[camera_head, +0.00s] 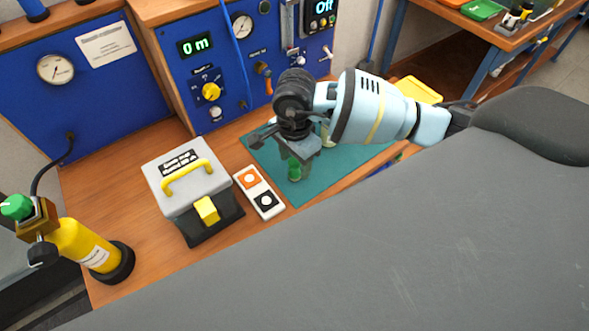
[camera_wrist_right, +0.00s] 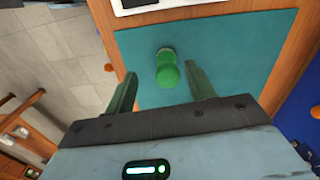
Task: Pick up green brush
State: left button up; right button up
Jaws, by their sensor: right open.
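A green brush (camera_head: 294,168) stands on the teal mat (camera_head: 270,190) on the wooden bench. In the head view it is partly hidden under my right gripper (camera_head: 300,160). In the right wrist view the green brush (camera_wrist_right: 167,70) lies between the line of the two fingers, slightly beyond their tips. My right gripper (camera_wrist_right: 165,78) is open, with its fingers to either side of the brush and apart from it. My left gripper is not in view.
A grey box with a yellow handle (camera_head: 183,180) and a two-button switch box (camera_head: 259,192) stand left of the mat. A yellow cylinder (camera_head: 85,245) is at far left. A blue panel (camera_head: 225,70) with gauges rises behind. A yellow tray (camera_head: 420,90) is behind my right arm.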

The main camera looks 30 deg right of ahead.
aim_at(295, 166)
jog(key=shift+w+d+f, duration=0.1)
jog(key=shift+w+f, duration=0.05)
jog(key=shift+f, duration=0.7)
jog(key=shift+w+d+f, duration=0.1)
jog(key=shift+w+f, duration=0.1)
jog(key=shift+f, duration=0.7)
jog(key=shift+w+d+f, duration=0.1)
jog(key=shift+w+f, duration=0.05)
jog(key=shift+f, duration=0.7)
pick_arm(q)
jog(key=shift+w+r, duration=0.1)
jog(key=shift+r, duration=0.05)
pick_arm(e)
jog(key=shift+c, duration=0.2)
jog(key=c, duration=1)
jog(key=shift+r, duration=0.15)
jog(key=shift+c, duration=0.2)
